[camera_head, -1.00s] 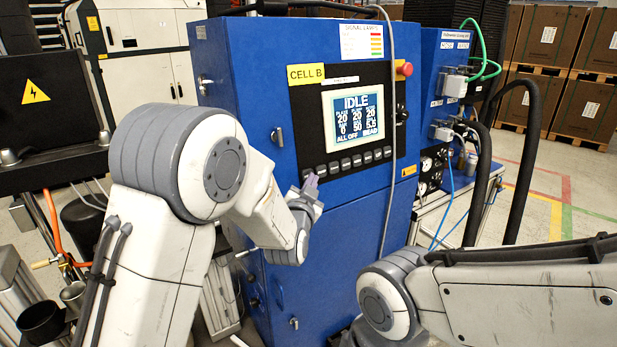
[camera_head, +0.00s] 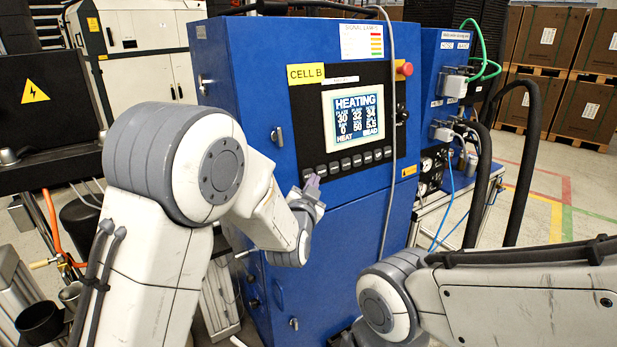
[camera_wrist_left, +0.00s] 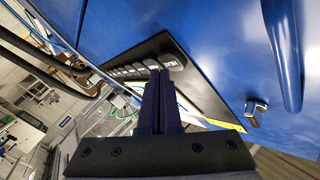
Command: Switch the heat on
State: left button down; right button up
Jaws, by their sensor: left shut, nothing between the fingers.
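The blue control cabinet (camera_head: 250,90) stands in the middle of the head view. Its screen (camera_head: 357,115) reads HEATING at the top and HEAT at the lower left. A row of grey buttons (camera_head: 345,163) runs below the screen. My left gripper (camera_head: 312,184) is at the left end of that row, with its fingers shut and nothing between them. In the left wrist view the shut fingertips (camera_wrist_left: 159,76) are close to the buttons (camera_wrist_left: 170,60) at the near end. I cannot tell whether they touch one. My right gripper is out of view.
A red emergency stop (camera_head: 404,69) sits at the panel's upper right. A grey cable (camera_head: 390,200) hangs down the cabinet front. Black hoses (camera_head: 525,160) loop at the right. A black box with a warning sign (camera_head: 40,92) stands at the left.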

pick_arm(q)
jog(key=shift+s+d, duration=0.15)
jog(key=shift+s, duration=0.1)
jog(key=s+d, duration=0.1)
jog(key=s, duration=0.1)
jog(key=s+d+r, duration=0.1)
jog(key=s+d, duration=0.1)
dwell(0.5)
dwell(0.4)
